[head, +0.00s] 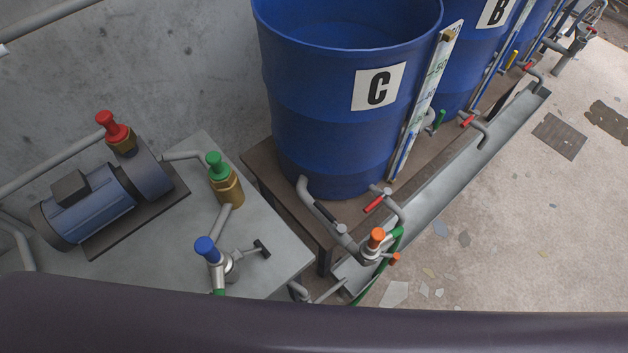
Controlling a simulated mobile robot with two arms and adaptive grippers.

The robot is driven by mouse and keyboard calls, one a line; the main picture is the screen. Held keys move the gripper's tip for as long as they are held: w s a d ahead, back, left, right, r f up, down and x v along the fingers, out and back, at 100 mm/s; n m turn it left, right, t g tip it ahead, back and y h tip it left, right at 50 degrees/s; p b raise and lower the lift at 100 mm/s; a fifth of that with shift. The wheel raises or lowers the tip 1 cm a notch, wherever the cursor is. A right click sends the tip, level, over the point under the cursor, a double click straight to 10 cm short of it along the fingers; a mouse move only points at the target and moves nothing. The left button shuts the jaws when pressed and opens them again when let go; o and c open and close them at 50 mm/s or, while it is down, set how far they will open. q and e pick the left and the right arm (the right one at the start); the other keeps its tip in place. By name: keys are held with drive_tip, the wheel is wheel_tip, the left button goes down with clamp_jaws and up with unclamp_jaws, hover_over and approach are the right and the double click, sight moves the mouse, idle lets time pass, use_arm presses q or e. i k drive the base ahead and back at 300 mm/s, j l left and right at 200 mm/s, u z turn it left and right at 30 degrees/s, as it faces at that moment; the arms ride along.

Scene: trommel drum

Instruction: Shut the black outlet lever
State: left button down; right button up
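A black lever (325,212) sits on the grey outlet pipe (304,188) at the foot of the blue drum marked C (310,100). The lever lies roughly along the line of the pipe. A separate black T-shaped handle (262,248) sticks out to the right of the blue-capped valve (208,250) on the grey plinth. Neither of my grippers shows in the head view.
A red lever (374,203) and an orange-capped fitting (376,239) stand close right of the black lever. A pump (90,205) and a green-capped valve (222,180) are on the left. A grey trough (440,190) runs along the drums; open floor (520,230) lies right.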

sight(325, 212)
drive_tip(key=k+l+u, duration=0.1)
drive_tip(key=l, duration=0.3)
drive_tip(key=k+l+u, duration=0.1)
drive_tip(key=k+l, duration=0.3)
drive_tip(key=l, duration=0.35)
drive_tip(key=k+l+u, duration=0.15)
drive_tip(key=l, duration=0.2)
drive_tip(key=k, duration=0.05)
